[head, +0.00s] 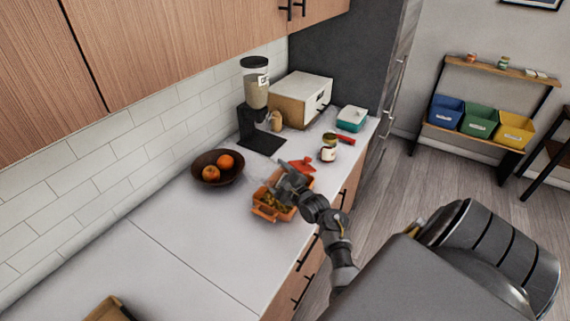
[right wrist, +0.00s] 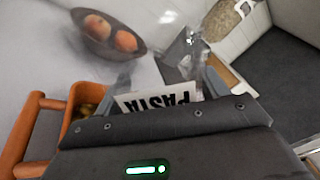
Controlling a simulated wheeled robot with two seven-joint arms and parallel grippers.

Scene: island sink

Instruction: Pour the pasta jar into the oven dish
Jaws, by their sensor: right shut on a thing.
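The orange oven dish (head: 264,213) sits on the counter near its front edge, with yellowish pieces inside. It also shows at the left of the right wrist view (right wrist: 22,135). My right gripper (head: 283,184) is over the dish, shut on the clear pasta jar (right wrist: 193,70). The jar's white label reads PASTA upside down in the right wrist view. In the head view the jar is faint and partly hidden by the gripper, so its exact tilt is hard to tell. My left gripper is not in view.
A dark bowl with fruit (head: 207,180) stands left of the dish. A red object (head: 302,166) and a small jar (head: 328,153) are beyond it. A dispenser (head: 255,92), a box (head: 299,99) and a teal container (head: 352,119) stand farther back. The near counter is mostly clear.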

